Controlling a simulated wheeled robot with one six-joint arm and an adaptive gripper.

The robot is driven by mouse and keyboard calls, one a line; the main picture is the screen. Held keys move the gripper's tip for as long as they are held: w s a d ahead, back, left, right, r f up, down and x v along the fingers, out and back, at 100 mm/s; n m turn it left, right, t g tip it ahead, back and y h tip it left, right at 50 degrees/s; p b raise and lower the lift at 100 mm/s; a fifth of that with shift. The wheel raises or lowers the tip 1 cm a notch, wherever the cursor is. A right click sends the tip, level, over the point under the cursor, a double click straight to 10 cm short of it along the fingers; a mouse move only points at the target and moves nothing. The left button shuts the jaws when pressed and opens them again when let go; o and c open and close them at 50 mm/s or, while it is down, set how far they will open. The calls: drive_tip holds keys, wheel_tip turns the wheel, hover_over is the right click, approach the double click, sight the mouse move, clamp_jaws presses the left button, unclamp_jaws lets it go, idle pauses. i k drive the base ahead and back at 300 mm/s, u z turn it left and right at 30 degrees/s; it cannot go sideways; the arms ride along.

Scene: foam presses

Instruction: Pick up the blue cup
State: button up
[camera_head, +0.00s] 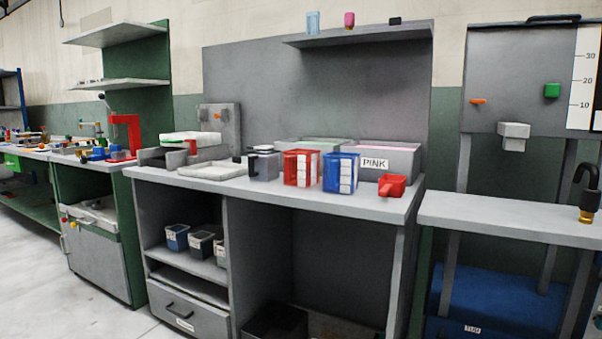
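A light blue, see-through cup (313,22) stands upright at the left part of the high grey wall shelf (375,34). A smaller pink cup (349,19) stands to its right on the same shelf, with a gap between them. A small dark block (395,21) is further right. No part of my gripper shows in this view, so its state cannot be seen.
Below the shelf, the grey workbench (300,196) carries a red rack (301,168), a blue rack (341,172), a red scoop (392,186) and a bin labelled PINK (403,160). A lower bench (500,219) stands at right. Open floor (100,321) shows at lower left.

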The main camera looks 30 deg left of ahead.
sight(340, 169)
drive_tip(key=u, duration=0.5)
drive_tip(key=k, duration=0.6)
drive_tip(key=u, duration=1.1)
drive_tip(key=i, duration=1.6)
drive_tip(key=z, duration=0.55)
